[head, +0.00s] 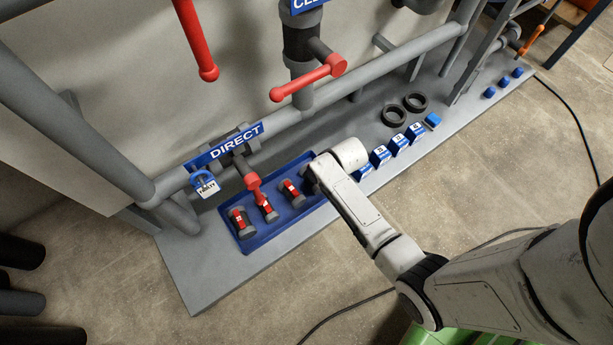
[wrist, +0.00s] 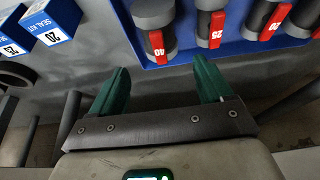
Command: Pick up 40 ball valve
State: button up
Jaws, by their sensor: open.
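The 40 ball valve (wrist: 154,16), a grey body with a red tag marked 40, lies in the blue tray (wrist: 188,57) in the wrist view. It is the leftmost valve there. My gripper (wrist: 160,72) is open and empty, with its two green fingers pointing toward that valve. The valve appears just beyond the fingertips, roughly between them, with a visible gap in the picture. In the head view the blue tray (head: 256,262) shows below the DIRECT sign; my arm covers its right end, and the 40 valve and my fingers cannot be made out there.
A valve tagged 25 (wrist: 213,24) sits beside it in the tray, with more red-tagged valves further right. Blue and white seal kit boxes (wrist: 50,20) stand left of the tray. A red-handled pipe valve (head: 253,182) hangs over the tray. Black rings (head: 393,115) lie further right.

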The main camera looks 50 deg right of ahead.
jog(key=b+x, duration=0.3)
jog(key=x, duration=0.2)
jog(key=shift+w+d+f, duration=0.1)
jog(key=shift+w+f, duration=0.2)
jog(key=shift+f, duration=0.05)
jog(key=b+x, duration=0.4)
jog(key=x, duration=0.1)
jog(key=shift+w+d+r, duration=0.1)
jog(key=shift+d, duration=0.1)
jog(key=c, duration=0.9)
